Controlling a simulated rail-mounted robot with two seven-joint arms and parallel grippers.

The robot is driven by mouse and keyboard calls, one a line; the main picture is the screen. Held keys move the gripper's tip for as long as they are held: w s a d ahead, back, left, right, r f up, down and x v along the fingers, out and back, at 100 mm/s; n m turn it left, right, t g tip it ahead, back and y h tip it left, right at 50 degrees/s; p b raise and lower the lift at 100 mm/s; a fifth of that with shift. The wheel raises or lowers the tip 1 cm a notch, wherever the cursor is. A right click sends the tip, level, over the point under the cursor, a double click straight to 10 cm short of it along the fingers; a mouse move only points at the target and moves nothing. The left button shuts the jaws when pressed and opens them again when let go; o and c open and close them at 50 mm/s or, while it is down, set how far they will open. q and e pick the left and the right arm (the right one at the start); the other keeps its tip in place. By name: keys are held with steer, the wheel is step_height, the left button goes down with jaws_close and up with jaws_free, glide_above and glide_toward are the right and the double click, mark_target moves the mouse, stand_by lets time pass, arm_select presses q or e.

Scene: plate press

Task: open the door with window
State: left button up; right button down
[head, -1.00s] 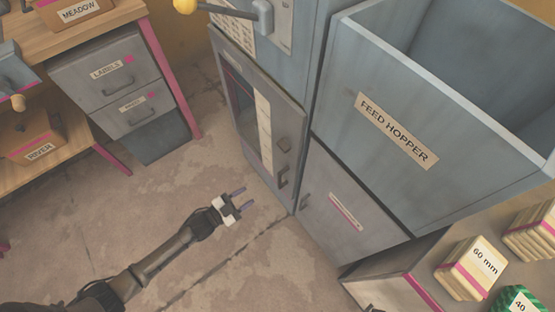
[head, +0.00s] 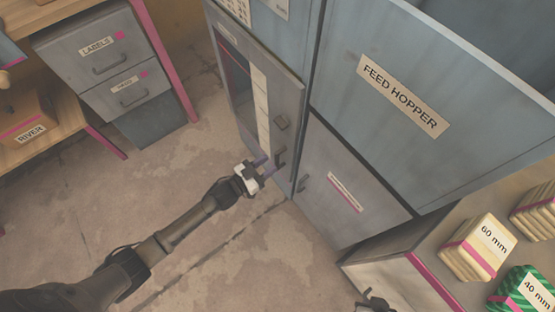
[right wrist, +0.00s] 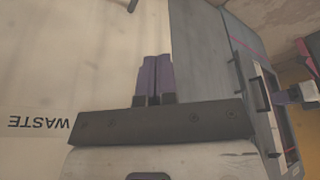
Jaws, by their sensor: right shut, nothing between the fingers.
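The door with window (head: 262,98) is a grey panel with a dark, pink-edged pane, low on the blue-grey machine. It looks shut. A dark bar handle (head: 281,157) sits near its lower right edge, with a dark block (head: 282,122) above it. My left gripper (head: 270,166) is open, its purple fingertips close to the handle; I cannot tell whether they touch it. It also shows at the right edge of the right wrist view (right wrist: 288,97). My right gripper (right wrist: 153,78) is shut and empty, away from the door.
The feed hopper (head: 400,95) and a grey door with a pink strip (head: 345,192) stand right of the windowed door. A shelf at lower right holds labelled stacks (head: 477,248). A drawer cabinet (head: 105,70) stands left. The floor before the door is clear apart from my arm.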

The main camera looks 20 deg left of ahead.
mark_target(277, 158)
arm_select(q)
steer(key=b+x, duration=0.1)
steer(key=x, duration=0.3)
steer(key=shift+w+a, duration=0.1)
steer(key=shift+a, duration=0.15)
steer(key=shift+w+d, duration=0.25)
steer(key=shift+d, duration=0.05)
steer(key=shift+a, duration=0.1)
steer(key=shift+c, duration=0.3)
jaws_close()
